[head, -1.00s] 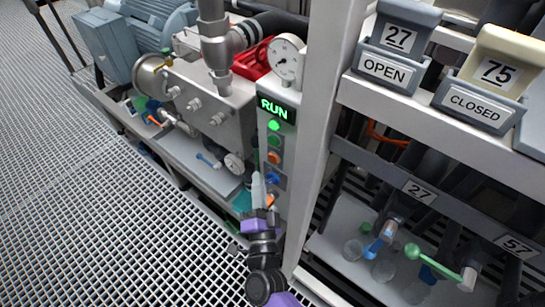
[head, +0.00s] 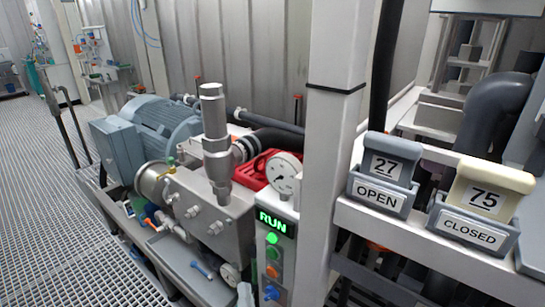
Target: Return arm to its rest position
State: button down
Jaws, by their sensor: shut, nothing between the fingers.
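Only the pale tip of my gripper (head: 245,295) shows, at the bottom edge of the head view. It is shut and empty, just left of the lower part of the control panel (head: 272,252). The rest of my arm is below the picture. The panel's display reads RUN in green, and its upper green button (head: 271,239) is lit. An orange button (head: 272,271) and a blue button (head: 271,292) sit lower on the panel. I cannot tell whether the fingertip touches the panel.
A pressure gauge (head: 284,174) tops the panel. A metal pump block (head: 205,210) and blue-grey motor (head: 150,130) stand left. A white post (head: 335,120) rises right of the panel. Beyond it are tags 27 OPEN (head: 382,185) and 75 CLOSED (head: 478,210). Grated floor (head: 70,240) lies open at left.

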jog(key=s+d+r+n+g+h+p, duration=0.1)
jog(key=s+d+r+n+g, duration=0.1)
jog(key=s+d, duration=0.6)
jog(key=s+d+r+n+g+h+p, duration=0.1)
jog(key=s+d+r, duration=0.4)
jog(key=s, duration=1.2)
jog(key=s+d+r+n+g+h+p, duration=0.2)
jog(key=s+d+r+n+p, duration=0.1)
jog(key=s+d, duration=1)
jog(key=shift+d+r+n+g, duration=0.2)
jog(key=shift+r+n+g, duration=0.35)
jog(key=shift+n, duration=0.65)
jog(key=shift+s+t, duration=0.1)
jog(key=shift+t, duration=0.15)
